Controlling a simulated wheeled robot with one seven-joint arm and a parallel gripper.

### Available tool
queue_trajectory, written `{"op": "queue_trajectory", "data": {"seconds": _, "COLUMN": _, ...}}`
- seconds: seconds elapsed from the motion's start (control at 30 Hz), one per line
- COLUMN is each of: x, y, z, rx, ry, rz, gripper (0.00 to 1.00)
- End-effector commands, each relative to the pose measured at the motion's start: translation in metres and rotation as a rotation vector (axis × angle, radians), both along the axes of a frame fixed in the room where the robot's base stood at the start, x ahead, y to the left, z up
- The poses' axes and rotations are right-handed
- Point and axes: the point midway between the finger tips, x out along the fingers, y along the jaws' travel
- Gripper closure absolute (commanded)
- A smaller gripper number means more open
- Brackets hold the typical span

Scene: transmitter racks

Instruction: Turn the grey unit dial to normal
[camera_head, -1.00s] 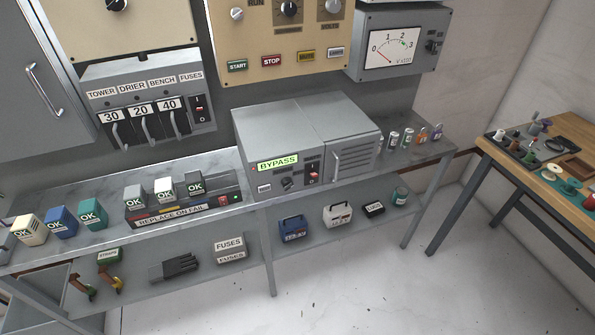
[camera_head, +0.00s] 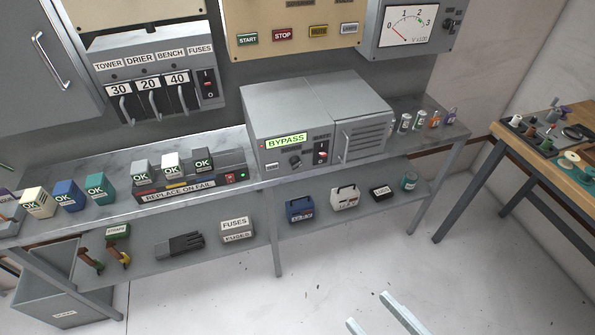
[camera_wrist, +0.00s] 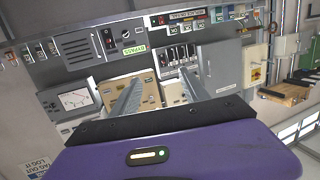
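The grey unit (camera_head: 300,105) stands on the bench, with a lit green display (camera_head: 286,141) reading BYPASS. Its small dark dial (camera_head: 295,161) sits below the display, left of a red-lit rocker switch (camera_head: 321,152); the dial's pointer setting is too small to read. My gripper (camera_head: 374,310) shows as two pale fingertips at the bottom edge, low in front of the bench and well apart from the unit. In the wrist view the scene is upside down; the two fingers (camera_wrist: 158,76) are spread with nothing between them, and the BYPASS display (camera_wrist: 134,49) is beyond them.
OK-marked blocks and a REPLACE ON FAIL tray (camera_head: 180,194) stand left of the unit, small canisters (camera_head: 419,120) right of it. The lower shelf (camera_head: 190,262) holds boxes and a glove. A wooden table (camera_head: 540,160) is at right. The floor in front is clear.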

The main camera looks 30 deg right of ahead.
Motion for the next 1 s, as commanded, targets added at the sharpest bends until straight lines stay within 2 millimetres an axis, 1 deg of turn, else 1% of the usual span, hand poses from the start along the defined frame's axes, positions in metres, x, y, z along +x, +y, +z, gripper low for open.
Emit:
{"op": "queue_trajectory", "data": {"seconds": 0.03, "x": 0.018, "y": -0.003, "z": -0.013, "rx": -0.013, "ry": -0.043, "rz": -0.003, "gripper": 0.47}}
{"op": "queue_trajectory", "data": {"seconds": 0.27, "x": 0.094, "y": -0.018, "z": -0.048, "rx": -0.102, "ry": -0.158, "rz": -0.019, "gripper": 0.47}}
{"op": "queue_trajectory", "data": {"seconds": 0.47, "x": 0.168, "y": -0.037, "z": -0.074, "rx": -0.195, "ry": -0.219, "rz": -0.050, "gripper": 0.47}}
{"op": "queue_trajectory", "data": {"seconds": 0.5, "x": 0.183, "y": -0.042, "z": -0.078, "rx": -0.215, "ry": -0.227, "rz": -0.058, "gripper": 0.47}}
{"op": "queue_trajectory", "data": {"seconds": 0.57, "x": 0.207, "y": -0.049, "z": -0.083, "rx": -0.243, "ry": -0.239, "rz": -0.072, "gripper": 0.47}}
{"op": "queue_trajectory", "data": {"seconds": 0.6, "x": 0.223, "y": -0.055, "z": -0.087, "rx": -0.264, "ry": -0.244, "rz": -0.083, "gripper": 0.47}}
{"op": "queue_trajectory", "data": {"seconds": 0.67, "x": 0.247, "y": -0.063, "z": -0.091, "rx": -0.293, "ry": -0.251, "rz": -0.099, "gripper": 0.47}}
{"op": "queue_trajectory", "data": {"seconds": 0.8, "x": 0.303, "y": -0.085, "z": -0.097, "rx": -0.361, "ry": -0.251, "rz": -0.143, "gripper": 0.47}}
{"op": "queue_trajectory", "data": {"seconds": 0.9, "x": 0.338, "y": -0.101, "z": -0.100, "rx": -0.407, "ry": -0.235, "rz": -0.175, "gripper": 0.47}}
{"op": "queue_trajectory", "data": {"seconds": 1.0, "x": 0.366, "y": -0.115, "z": -0.105, "rx": -0.449, "ry": -0.204, "rz": -0.203, "gripper": 0.47}}
